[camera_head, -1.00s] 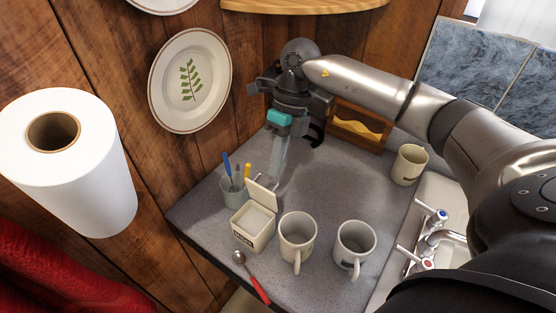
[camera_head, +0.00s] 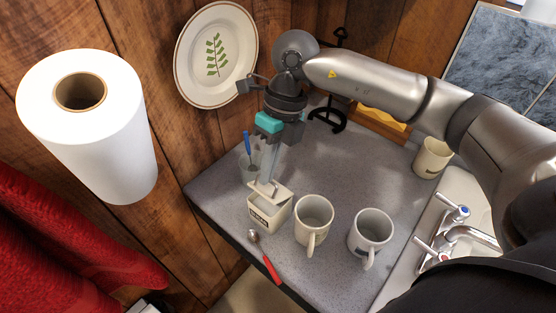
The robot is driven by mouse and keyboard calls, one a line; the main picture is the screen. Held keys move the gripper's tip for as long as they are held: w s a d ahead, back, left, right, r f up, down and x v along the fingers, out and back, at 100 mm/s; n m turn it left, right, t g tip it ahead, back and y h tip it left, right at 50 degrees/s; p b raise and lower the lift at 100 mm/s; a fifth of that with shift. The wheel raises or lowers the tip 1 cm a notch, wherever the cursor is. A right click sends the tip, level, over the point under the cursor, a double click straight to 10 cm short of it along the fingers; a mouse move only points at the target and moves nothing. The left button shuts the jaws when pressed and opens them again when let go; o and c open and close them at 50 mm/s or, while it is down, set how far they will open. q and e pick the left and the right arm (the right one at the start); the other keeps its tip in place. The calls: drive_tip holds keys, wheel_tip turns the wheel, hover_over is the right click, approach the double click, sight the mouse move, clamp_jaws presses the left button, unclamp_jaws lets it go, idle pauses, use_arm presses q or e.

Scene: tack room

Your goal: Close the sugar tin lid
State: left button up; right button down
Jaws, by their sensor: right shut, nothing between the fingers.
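The sugar tin (camera_head: 268,216) is a small square cream tin with a dark label, near the counter's left front edge. Its hinged lid (camera_head: 281,192) stands tilted up at the back edge, and the pale inside of the tin shows in front of it. My right gripper (camera_head: 267,177) comes down from above, behind the tin. Its fingers are shut and empty, with the tips close to the lid; whether they touch it I cannot tell. My left gripper is not in view.
A cup with a blue-handled utensil (camera_head: 247,142) stands behind left of the tin. Mugs (camera_head: 313,216) (camera_head: 370,232) stand to its right. A red-handled spoon (camera_head: 271,268) lies in front. Another mug (camera_head: 432,158) and the sink tap (camera_head: 455,233) are farther right. The middle of the counter is clear.

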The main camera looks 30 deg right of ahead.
drive_tip(key=shift+s+a+f+b, duration=0.35)
drive_tip(key=shift+a+f+b, duration=0.3)
drive_tip(key=shift+a, duration=0.2)
drive_tip(key=shift+s+a+f+b, duration=0.3)
drive_tip(key=shift+a+f+b, duration=0.35)
drive_tip(key=shift+a, duration=0.15)
drive_tip(key=shift+r, duration=0.2)
